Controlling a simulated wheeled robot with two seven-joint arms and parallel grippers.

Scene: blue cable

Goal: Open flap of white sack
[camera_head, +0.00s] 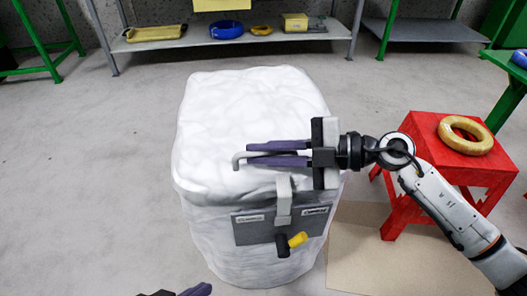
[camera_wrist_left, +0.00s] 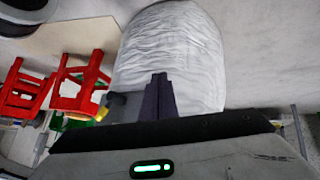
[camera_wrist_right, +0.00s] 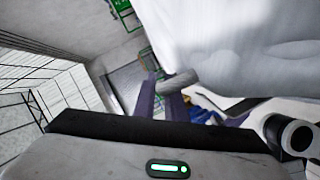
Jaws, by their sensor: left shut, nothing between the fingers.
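The large white sack (camera_head: 245,110) stands upright in the middle of the head view, its top flap (camera_head: 215,165) lying down over it. A grey bent handle (camera_head: 238,160) sticks out at the flap's front. My right gripper (camera_head: 248,154) reaches in from the right over the front edge. Its fingers are close together with the handle between them; the right wrist view shows the handle (camera_wrist_right: 178,82) at the fingertips. A grey latch (camera_head: 283,200) and a plate with black and yellow knobs are on the sack's front. My left gripper (camera_wrist_left: 158,80) is shut and empty, in front of the sack (camera_wrist_left: 180,45).
A red stool (camera_head: 455,165) with a yellow ring (camera_head: 466,135) stands to the right. A shelf (camera_head: 230,38) with tools is at the back. A cardboard sheet (camera_head: 370,265) lies on the floor at right. The floor left of the sack is clear.

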